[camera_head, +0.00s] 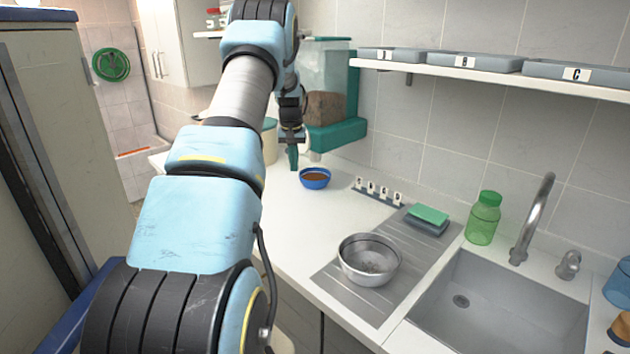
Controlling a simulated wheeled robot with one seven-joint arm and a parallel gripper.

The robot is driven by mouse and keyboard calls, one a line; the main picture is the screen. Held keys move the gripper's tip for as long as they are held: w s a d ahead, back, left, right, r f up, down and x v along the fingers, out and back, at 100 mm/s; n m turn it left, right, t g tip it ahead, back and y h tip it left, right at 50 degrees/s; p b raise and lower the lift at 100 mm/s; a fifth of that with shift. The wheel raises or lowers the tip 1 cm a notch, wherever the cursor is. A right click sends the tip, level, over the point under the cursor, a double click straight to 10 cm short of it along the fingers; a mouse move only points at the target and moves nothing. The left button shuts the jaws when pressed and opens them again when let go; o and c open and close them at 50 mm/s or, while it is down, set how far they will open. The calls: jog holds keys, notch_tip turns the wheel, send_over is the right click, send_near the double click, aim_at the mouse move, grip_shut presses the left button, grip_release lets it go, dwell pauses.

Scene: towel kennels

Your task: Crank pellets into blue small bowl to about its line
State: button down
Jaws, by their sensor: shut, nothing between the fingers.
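The blue small bowl (315,184) stands upright on the white counter, with brown pellets inside. Its fill line cannot be made out. The pellet dispenser is behind and above it, with a clear hopper (325,70) holding brown pellets low down and a teal base (338,136). My gripper (293,162) points down in front of the dispenser, just left of the bowl and above the counter. It is shut and holds nothing. My arm hides the dispenser's left side, and I cannot make out the crank clearly.
A steel bowl (370,272) sits on the drainboard (340,290) left of the sink (500,310). A green sponge (429,214) and green bottle (484,220) stand behind. A shelf (490,77) with lettered trays overhangs the right. Small label cards (380,191) line the wall.

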jog(key=w+r, duration=0.2)
jog(key=w, duration=0.5)
jog(key=shift+d, duration=0.2)
dwell(0.4)
jog(key=shift+w+a, duration=0.1)
jog(key=shift+w+a, duration=0.2)
jog(key=shift+w, duration=0.1)
dwell(0.4)
jog(key=shift+w+a, duration=0.35)
jog(key=shift+a, duration=0.05)
jog(key=shift+w, duration=0.1)
jog(key=shift+a, duration=0.1)
